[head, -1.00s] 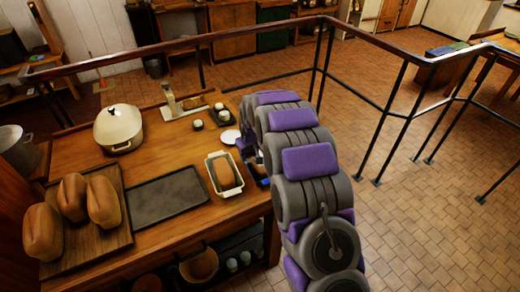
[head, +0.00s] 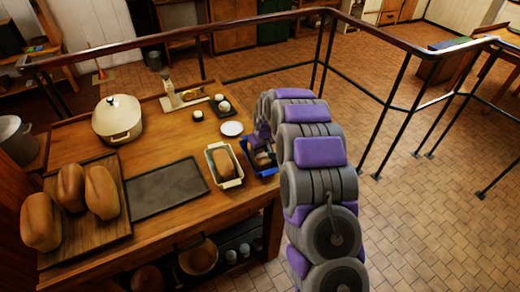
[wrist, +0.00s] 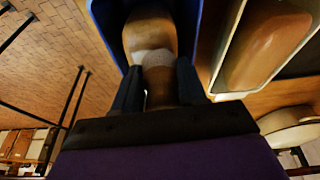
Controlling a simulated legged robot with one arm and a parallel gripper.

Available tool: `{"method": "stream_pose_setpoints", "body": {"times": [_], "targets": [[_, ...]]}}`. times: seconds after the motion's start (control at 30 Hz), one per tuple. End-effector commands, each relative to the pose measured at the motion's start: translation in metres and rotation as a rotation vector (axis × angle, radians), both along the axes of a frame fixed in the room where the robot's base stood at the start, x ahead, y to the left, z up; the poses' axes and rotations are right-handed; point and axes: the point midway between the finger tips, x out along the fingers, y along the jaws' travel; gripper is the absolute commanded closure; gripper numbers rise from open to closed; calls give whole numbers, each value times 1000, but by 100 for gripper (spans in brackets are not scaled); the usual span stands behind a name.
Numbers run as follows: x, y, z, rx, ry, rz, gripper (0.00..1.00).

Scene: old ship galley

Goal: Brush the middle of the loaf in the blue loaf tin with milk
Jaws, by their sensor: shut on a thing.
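The blue loaf tin (head: 267,173) stands at the table's right edge, partly hidden by my arm; its walls show in the wrist view (wrist: 104,28). A brown loaf (wrist: 148,30) lies in it. My gripper (wrist: 158,82) is shut on a brush (wrist: 157,57) with pale bristles and a brown handle. The bristles are over the loaf, near its middle as far as it shows. I cannot tell for certain whether they touch the crust. In the head view my gripper (head: 262,146) is above the blue tin, small and partly hidden.
A cream loaf tin (head: 213,165) with a loaf stands close left of the blue one. A dark tray (head: 165,188), a board with several loaves (head: 122,235), a cream pot (head: 117,118) and a white saucer (head: 232,128) share the table. A railing (head: 385,118) runs behind and right.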

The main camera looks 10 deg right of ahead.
Motion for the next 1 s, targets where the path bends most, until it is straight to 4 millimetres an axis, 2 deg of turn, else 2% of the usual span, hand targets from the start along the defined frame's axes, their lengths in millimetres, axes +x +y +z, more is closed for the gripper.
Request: {"method": "stream_pose_setpoints", "body": {"times": [0.3,0.43,1.0], "targets": [[-2,9,0,3,-2,-6,92],[-3,12,24,0,-4,-5,92],[-10,15,73,2,-3,-7,92]]}}
